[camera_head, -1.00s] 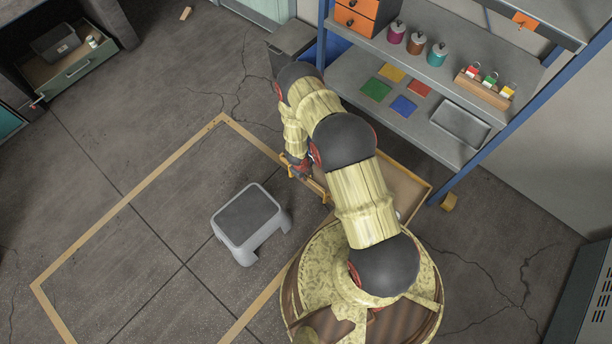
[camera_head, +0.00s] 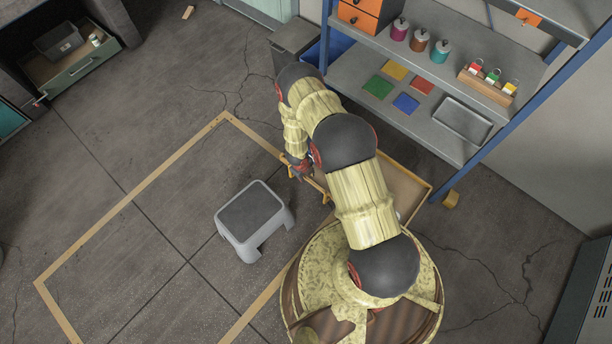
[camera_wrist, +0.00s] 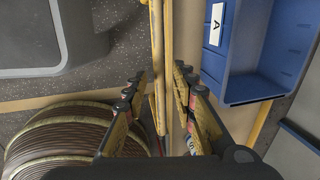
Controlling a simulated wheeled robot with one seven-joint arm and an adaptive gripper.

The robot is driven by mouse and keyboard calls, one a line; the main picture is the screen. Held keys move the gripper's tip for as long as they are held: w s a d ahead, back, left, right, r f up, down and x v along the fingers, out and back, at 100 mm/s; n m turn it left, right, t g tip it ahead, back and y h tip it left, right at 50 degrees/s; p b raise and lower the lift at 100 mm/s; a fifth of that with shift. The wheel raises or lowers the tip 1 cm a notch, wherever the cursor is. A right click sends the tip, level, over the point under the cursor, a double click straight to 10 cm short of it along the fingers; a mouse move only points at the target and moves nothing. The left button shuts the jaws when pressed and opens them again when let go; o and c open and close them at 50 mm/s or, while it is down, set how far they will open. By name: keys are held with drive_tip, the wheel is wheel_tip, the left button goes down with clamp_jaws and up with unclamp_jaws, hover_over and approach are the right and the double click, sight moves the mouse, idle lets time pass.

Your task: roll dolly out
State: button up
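The dolly (camera_head: 411,181) is a low wooden deck with a yellow edge, partly under the shelf unit at the right of the head view. My arm covers much of it. Its yellow handle bar (camera_head: 319,186) shows just left of the arm. In the wrist view the handle (camera_wrist: 157,50) runs upright between my fingers. A blue bin (camera_wrist: 246,88) labelled A shows right of the handle.
A grey step stool (camera_head: 250,214) stands left of my base, inside a tan tape outline (camera_head: 130,199) on the floor. The taped floor left of the stool is clear.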

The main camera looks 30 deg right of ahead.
drive_tip(key=shift+r, duration=0.1)
wheel_tip(320, 180, up, 12)
drive_tip(key=s+a, duration=0.1)
drive_tip(key=a, duration=0.1)
drive_tip(key=shift+f, duration=0.25)
idle(0.7)
